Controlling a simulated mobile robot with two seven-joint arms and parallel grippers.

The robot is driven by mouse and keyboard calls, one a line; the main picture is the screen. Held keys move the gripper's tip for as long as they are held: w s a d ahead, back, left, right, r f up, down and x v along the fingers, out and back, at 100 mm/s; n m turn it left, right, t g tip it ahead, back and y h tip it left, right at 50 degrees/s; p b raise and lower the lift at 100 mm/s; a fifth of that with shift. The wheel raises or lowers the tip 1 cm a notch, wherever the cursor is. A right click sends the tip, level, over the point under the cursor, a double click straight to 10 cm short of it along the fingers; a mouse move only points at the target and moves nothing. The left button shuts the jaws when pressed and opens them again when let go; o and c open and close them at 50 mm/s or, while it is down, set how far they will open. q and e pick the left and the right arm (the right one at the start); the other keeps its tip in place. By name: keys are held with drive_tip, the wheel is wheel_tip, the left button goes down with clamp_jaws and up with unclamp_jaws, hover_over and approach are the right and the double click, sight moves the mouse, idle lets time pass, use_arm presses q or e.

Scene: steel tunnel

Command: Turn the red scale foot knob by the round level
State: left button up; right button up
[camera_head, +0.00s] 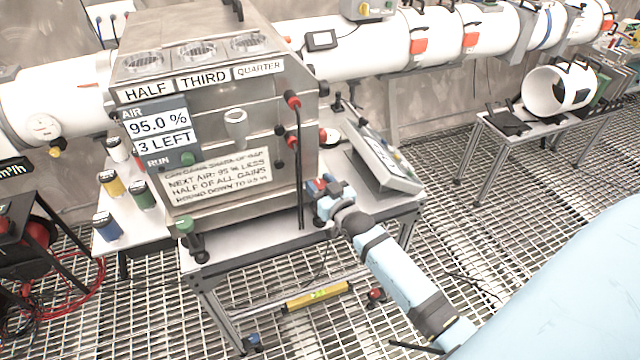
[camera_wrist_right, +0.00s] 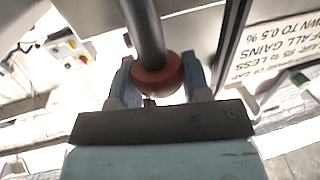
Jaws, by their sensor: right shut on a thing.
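My right gripper (camera_head: 322,190) reaches in from the lower right to the right side of the steel box, above the table edge. In the right wrist view, its two blue fingers (camera_wrist_right: 158,82) stand on either side of a red round knob (camera_wrist_right: 158,75) at the end of a thick dark rod, and are shut on it. In the head view the fingers hide most of this knob. I cannot tell from these views whether it is the scale foot knob. I cannot make out a round level. My left gripper is not in view.
The steel box (camera_head: 215,110) with signs and display stands on a metal table (camera_head: 230,255). A sloped grey panel (camera_head: 385,160) stands right of my gripper. A yellow bar (camera_head: 317,295) lies below. Small jars (camera_head: 108,227) stand left. The grating floor at right is mostly clear.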

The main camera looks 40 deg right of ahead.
drive_tip(key=o, duration=0.9)
drive_tip(key=shift+s, duration=0.1)
drive_tip(key=shift+s, duration=0.3)
drive_tip(key=s, duration=0.4)
drive_tip(key=s+b, duration=0.1)
drive_tip(key=s, duration=0.8)
drive_tip(key=shift+a, duration=0.25)
drive_tip(key=s+a+f+n+g+y+p, duration=0.1)
drive_tip(key=s+a+f+g, duration=0.1)
drive_tip(key=s+a, duration=0.2)
drive_tip(key=s+a+f+n+g+y+p, duration=0.1)
drive_tip(key=s+a+f+g+p, duration=0.1)
drive_tip(key=a, duration=0.5)
drive_tip(key=s+a+f+n+g+y+p, duration=0.1)
drive_tip(key=s+a+f+g+p, duration=0.1)
drive_tip(key=s+a, duration=0.3)
drive_tip(key=shift+s+a+f+g+y, duration=0.2)
drive_tip(key=shift+s+f+g+y, duration=0.25)
drive_tip(key=shift+s+f, duration=0.55)
